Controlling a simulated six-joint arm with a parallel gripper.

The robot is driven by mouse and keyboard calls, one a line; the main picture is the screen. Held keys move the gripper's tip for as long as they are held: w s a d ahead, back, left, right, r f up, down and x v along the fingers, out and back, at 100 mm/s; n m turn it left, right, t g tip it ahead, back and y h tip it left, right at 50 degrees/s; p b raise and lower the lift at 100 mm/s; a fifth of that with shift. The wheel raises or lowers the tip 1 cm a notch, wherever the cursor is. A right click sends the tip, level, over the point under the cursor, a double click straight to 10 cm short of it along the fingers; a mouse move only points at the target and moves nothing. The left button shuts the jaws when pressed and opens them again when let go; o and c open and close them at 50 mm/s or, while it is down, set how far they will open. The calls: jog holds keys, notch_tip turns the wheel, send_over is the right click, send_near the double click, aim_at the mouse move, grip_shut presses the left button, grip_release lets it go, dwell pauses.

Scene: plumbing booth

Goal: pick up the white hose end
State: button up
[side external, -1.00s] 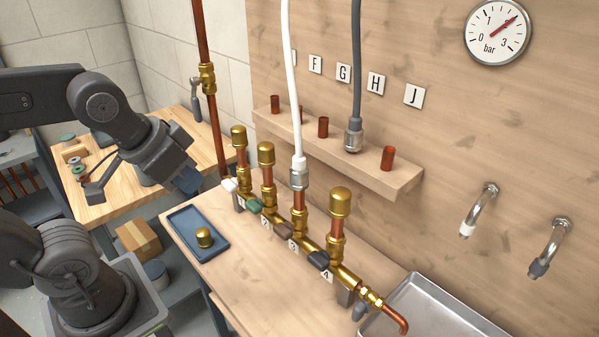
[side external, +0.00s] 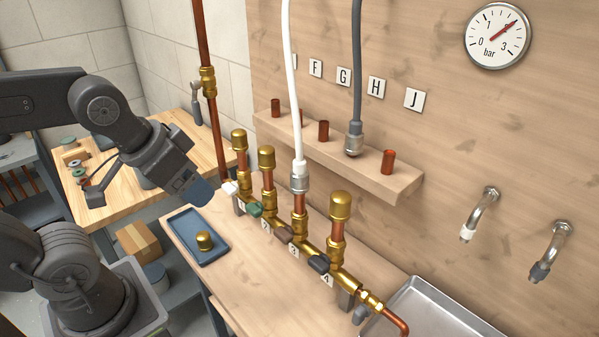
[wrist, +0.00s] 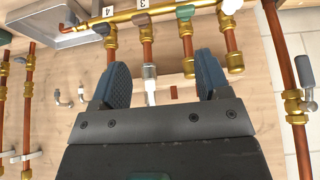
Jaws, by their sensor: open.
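The white hose (side external: 292,90) hangs down in front of the wooden wall. Its end, a white collar with a silver fitting (side external: 299,181), sits on top of the copper riser at label 3 of the brass manifold. The silver fitting also shows in the wrist view (wrist: 150,72), between my fingers and nearer the left one, farther away than the fingertips. My gripper (side external: 197,191) is left of the manifold, above the blue tray, apart from the hose. In the wrist view its two blue fingers (wrist: 160,75) are spread, with nothing held between them.
Brass-capped risers (side external: 266,158) stand on both sides of the hose end. A grey hose end (side external: 354,139) hangs by the wall shelf (side external: 390,187), which carries copper stubs. The blue tray (side external: 213,258) holds a brass cap (side external: 204,241). A metal sink (side external: 430,305) lies right.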

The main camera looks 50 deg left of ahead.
jog(key=w+d+r+n+g+y, duration=0.1)
jog(key=w+d+r+n, duration=0.1)
jog(key=w+r, duration=0.15)
jog(key=w+d+r+n+g, duration=0.1)
jog(key=w+d+r+n, duration=0.15)
jog(key=w, duration=0.25)
jog(key=n+y, duration=0.2)
jog(key=n, duration=0.3)
send_near(300, 171)
jog(key=shift+m, duration=0.25)
jog(key=x, duration=0.7)
jog(key=shift+w+a+r, duration=0.15)
jog(key=shift+a, duration=0.25)
jog(key=shift+x, duration=2.65)
jog(key=shift+w, duration=0.15)
jog(key=shift+c, duration=0.3)
jog(key=shift+r, duration=0.1)
jog(key=c, duration=1)
jog(key=shift+r, duration=0.1)
